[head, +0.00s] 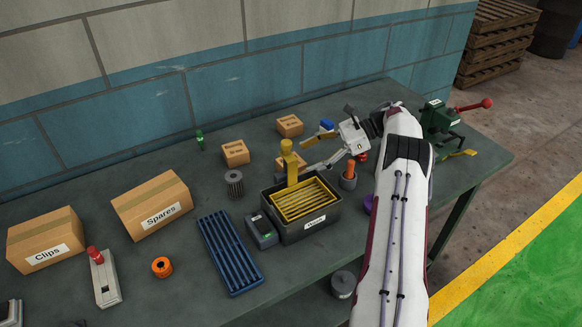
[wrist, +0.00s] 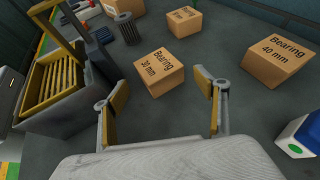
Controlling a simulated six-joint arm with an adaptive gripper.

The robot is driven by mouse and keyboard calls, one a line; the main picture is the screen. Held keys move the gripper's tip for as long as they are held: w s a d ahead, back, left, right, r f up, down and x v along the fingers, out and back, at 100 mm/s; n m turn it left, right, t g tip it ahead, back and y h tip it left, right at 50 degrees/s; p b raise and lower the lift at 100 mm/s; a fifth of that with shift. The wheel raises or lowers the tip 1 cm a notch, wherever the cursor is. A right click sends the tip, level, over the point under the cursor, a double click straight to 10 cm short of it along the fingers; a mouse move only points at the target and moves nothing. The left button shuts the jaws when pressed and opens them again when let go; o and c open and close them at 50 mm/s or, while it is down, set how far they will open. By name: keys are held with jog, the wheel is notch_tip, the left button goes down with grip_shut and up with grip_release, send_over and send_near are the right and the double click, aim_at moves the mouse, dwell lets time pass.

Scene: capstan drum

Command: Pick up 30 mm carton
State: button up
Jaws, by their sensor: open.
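The 30 mm carton (wrist: 158,72) is a small brown box marked "Bearing 30 mm". It sits on the bench just beyond my fingertips in the wrist view. In the head view the carton (head: 291,162) is partly hidden by the yellow post and my gripper. My gripper (head: 311,150) is open, its yellow-padded fingers spread wide. In the wrist view my gripper (wrist: 161,106) has nothing between its fingers, and the carton appears ahead of the gap, apart from both pads.
The 40 mm carton (wrist: 276,62) stands to the right, and another carton (wrist: 184,21) farther away. A black bin with a yellow rack (wrist: 60,85) and tall post is close on the left. A ribbed grey cylinder (wrist: 128,28) and a blue-white object (wrist: 299,136) also stand nearby.

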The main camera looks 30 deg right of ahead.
jog(key=shift+a, duration=0.1)
dwell(0.3)
jog(key=shift+x, duration=2.55)
jog(key=shift+s, duration=0.1)
jog(key=shift+c, duration=0.3)
jog(key=c, duration=1.3)
